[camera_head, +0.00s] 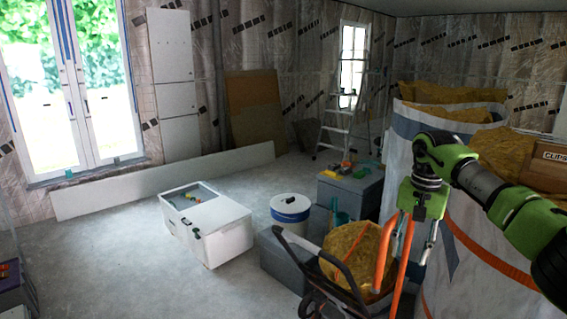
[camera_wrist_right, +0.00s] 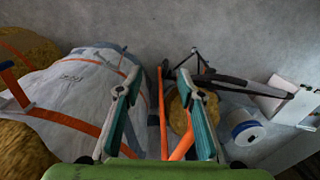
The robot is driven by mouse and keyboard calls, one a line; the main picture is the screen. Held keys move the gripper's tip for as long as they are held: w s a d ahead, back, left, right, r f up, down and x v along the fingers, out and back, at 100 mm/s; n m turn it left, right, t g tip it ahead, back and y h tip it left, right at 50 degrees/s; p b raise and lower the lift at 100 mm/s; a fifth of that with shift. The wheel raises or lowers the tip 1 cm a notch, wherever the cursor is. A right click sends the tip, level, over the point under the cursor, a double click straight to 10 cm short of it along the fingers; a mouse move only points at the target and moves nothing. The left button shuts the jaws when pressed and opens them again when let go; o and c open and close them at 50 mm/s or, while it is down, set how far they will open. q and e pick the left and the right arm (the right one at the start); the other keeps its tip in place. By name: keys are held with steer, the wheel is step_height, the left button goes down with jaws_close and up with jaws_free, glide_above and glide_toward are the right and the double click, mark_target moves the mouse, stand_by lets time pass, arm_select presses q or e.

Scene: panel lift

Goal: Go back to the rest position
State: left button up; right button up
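My right gripper (camera_head: 416,240) hangs from the green and black right arm at the right of the head view, pointing down. In the right wrist view, its two teal-padded fingers (camera_wrist_right: 160,115) are spread apart with nothing held between them. My left gripper is in neither view.
Large white bags (camera_head: 465,265) of yellow insulation stand at the right, close to my right arm. The cart carries a yellow insulation piece (camera_head: 350,255). Grey boxes (camera_head: 350,195), a bucket (camera_head: 290,212) and a white box (camera_head: 225,232) stand left of it.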

steer(key=w+a+f+m+t+y, duration=0.1)
steer(key=a+f+m+t+y, duration=0.5)
steer(key=a+f+m+y, duration=1.3)
steer(key=s+d+f+m+t+h, duration=0.1)
steer(key=s+f+m+t+h, duration=0.4)
steer(key=f+m, duration=0.75)
steer(key=s+f+m+h, duration=0.3)
steer(key=f+m+h, duration=0.55)
steer(key=f, duration=0.65)
steer(key=s+d+f+m+g+h, duration=0.25)
steer(key=s+d+f+m, duration=0.35)
steer(key=s+f+m, duration=0.55)
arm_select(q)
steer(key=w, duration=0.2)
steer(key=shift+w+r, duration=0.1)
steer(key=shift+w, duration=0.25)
arm_select(e)
steer(key=s+d+f+m+g+h, duration=0.1)
steer(key=s+f+m+g, duration=0.1)
steer(key=s, duration=1.1)
steer(key=s+d+f+m+g+h, duration=0.1)
steer(key=s+f+m, duration=0.4)
steer(key=s, duration=0.8)
steer(key=s+d+f+m+g+h, duration=0.1)
steer(key=s+d+f+m+g, duration=0.2)
steer(key=s, duration=0.9)
step_height(320, 180, down, 3)
steer(key=shift+s+d+r+m+g, duration=0.1)
steer(key=shift+s+d+m+g, duration=0.25)
steer(key=shift+m+g, duration=0.35)
